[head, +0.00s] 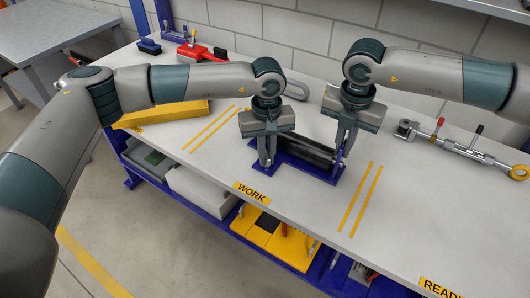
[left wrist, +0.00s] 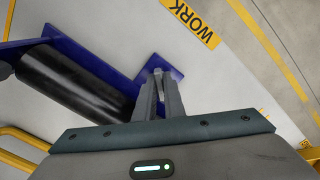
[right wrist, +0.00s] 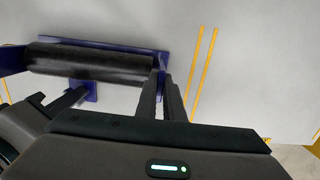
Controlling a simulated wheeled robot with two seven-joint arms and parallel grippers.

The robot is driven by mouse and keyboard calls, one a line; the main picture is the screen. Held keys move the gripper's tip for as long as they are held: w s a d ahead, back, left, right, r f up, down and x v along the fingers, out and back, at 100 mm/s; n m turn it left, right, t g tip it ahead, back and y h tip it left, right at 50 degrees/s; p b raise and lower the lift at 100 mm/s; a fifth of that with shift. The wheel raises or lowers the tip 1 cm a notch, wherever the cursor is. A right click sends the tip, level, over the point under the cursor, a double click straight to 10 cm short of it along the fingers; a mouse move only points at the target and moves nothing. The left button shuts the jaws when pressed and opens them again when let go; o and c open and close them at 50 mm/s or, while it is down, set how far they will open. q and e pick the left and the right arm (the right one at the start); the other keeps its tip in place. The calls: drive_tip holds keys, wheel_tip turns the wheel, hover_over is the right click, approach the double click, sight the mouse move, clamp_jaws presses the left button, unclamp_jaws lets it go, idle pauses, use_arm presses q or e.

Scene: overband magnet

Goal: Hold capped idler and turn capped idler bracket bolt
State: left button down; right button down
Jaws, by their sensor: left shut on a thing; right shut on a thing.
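The capped idler (head: 305,151) is a black roller lying level in a blue bracket (head: 318,172) on the bench. It also shows in the left wrist view (left wrist: 75,82) and the right wrist view (right wrist: 90,62). My left gripper (head: 267,163) points down at the bracket's left end, its fingers close together on a small part that looks like the bracket bolt. My right gripper (head: 340,155) is at the idler's right end, its fingers shut around the end piece beside the blue upright (right wrist: 163,59). The fingers hide most of both gripped parts.
A grey cylinder tool with a yellow ring (head: 518,172) lies at the right. A red tool (head: 192,52) and a yellow block (head: 165,113) are at the back left. Bare bench lies in front of the bracket, near the WORK label (head: 251,194).

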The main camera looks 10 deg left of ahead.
use_arm(q)
drive_tip(key=shift+m, duration=1.4)
drive_tip(key=c, duration=1.7)
unclamp_jaws()
drive_tip(key=shift+c, duration=0.2)
wheel_tip(320, 180, up, 12)
drive_tip(key=shift+r, duration=0.1)
wheel_tip(320, 180, up, 8)
hover_over(267, 154)
